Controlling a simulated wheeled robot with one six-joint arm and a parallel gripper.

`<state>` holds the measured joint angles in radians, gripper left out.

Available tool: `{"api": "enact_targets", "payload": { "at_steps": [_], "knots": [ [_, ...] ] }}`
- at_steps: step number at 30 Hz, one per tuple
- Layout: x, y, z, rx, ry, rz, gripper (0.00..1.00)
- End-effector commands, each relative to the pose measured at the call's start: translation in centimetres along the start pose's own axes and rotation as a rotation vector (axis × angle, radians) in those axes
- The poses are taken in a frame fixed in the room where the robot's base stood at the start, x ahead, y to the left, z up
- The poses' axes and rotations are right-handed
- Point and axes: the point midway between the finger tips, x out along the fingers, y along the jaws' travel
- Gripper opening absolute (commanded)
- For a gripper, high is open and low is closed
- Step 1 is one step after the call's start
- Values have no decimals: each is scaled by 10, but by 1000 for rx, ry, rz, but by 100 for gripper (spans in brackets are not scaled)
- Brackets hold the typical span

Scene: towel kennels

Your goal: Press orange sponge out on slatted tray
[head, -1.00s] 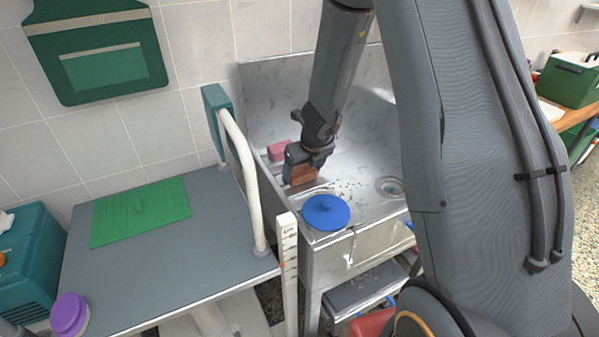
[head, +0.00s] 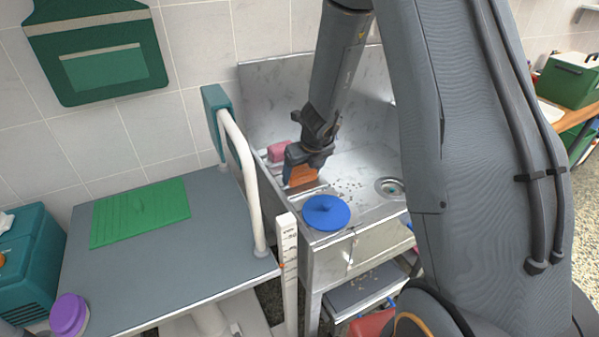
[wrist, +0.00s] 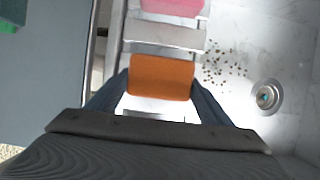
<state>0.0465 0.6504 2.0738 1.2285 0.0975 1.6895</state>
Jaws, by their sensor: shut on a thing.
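The orange sponge (wrist: 160,77) is between the two fingers of my gripper (wrist: 160,88) in the wrist view. My gripper is shut on it from both sides. In the head view the sponge (head: 302,175) shows below the jaws (head: 303,163), at the left part of the metal sink. The slatted tray (wrist: 165,33) shows as pale metal bars beneath and beyond the sponge. I cannot tell whether the sponge touches the bars. A pink sponge (wrist: 172,6) lies on the bars farther off, also seen in the head view (head: 279,150).
A blue round lid (head: 326,212) sits at the sink's front left corner. Dark crumbs and a drain (wrist: 266,96) are on the sink floor to the right. A white rail (head: 240,170) and a grey table (head: 180,260) with a green mat stand left of the sink.

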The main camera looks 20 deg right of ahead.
Motion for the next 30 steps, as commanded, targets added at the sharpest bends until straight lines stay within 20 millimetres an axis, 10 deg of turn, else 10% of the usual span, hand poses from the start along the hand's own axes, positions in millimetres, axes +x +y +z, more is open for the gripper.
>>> {"api": "enact_targets", "payload": {
  "at_steps": [30],
  "knots": [
    [-43, 0, 16, 1, 3, 1, 53]
  ]
}}
